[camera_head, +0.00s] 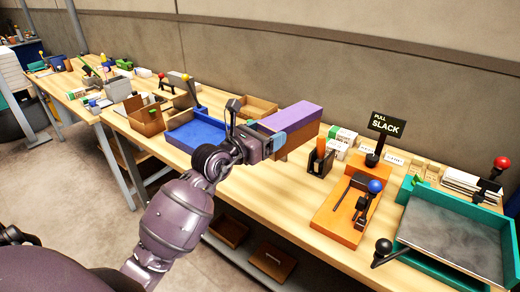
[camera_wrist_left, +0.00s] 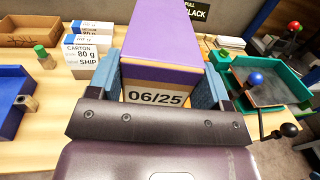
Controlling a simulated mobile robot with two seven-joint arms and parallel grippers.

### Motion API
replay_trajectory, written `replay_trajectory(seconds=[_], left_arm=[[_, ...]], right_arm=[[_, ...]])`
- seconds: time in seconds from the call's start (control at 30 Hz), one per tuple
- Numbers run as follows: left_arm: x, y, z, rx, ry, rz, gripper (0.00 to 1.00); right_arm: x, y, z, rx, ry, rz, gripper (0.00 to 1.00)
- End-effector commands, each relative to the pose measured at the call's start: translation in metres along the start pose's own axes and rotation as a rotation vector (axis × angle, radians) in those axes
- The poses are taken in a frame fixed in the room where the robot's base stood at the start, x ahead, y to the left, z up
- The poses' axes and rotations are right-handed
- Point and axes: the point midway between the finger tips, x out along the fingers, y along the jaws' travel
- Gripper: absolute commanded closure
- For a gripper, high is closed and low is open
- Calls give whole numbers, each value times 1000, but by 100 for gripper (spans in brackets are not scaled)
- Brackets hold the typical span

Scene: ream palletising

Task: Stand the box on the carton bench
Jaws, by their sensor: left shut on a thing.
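The box (camera_head: 290,116) has a purple top and tan sides. My left gripper (camera_head: 277,142) is shut on it, and the box is held above the long wooden bench (camera_head: 265,195). In the left wrist view, the box (camera_wrist_left: 160,45) sits between the two blue finger pads of the left gripper (camera_wrist_left: 158,82), with a "06/25" label facing the camera. The box's underside is hidden. I cannot tell which stretch of bench is the carton bench. My right gripper is not in view.
A blue tray (camera_head: 196,134) and an open cardboard box (camera_head: 144,118) stand left of the held box. An orange lever fixture (camera_head: 345,215), a "PULL SLACK" sign (camera_head: 387,124) and a green-rimmed tray (camera_head: 405,190) are to the right. Bare wood shows along the bench's front.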

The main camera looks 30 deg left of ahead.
Motion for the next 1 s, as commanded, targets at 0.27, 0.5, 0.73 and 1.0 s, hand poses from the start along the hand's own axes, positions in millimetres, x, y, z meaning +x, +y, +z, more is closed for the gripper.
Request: replay_trajectory(seconds=[0.27,0.5,0.73,1.0], left_arm=[[14,70,-6,-4,0,141,59],[14,82,-27,1,5,162,59],[14,82,-78,1,6,161,59],[14,82,-136,2,7,160,59]], right_arm=[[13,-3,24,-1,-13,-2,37],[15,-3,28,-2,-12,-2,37],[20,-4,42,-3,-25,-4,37],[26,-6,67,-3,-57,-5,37]])
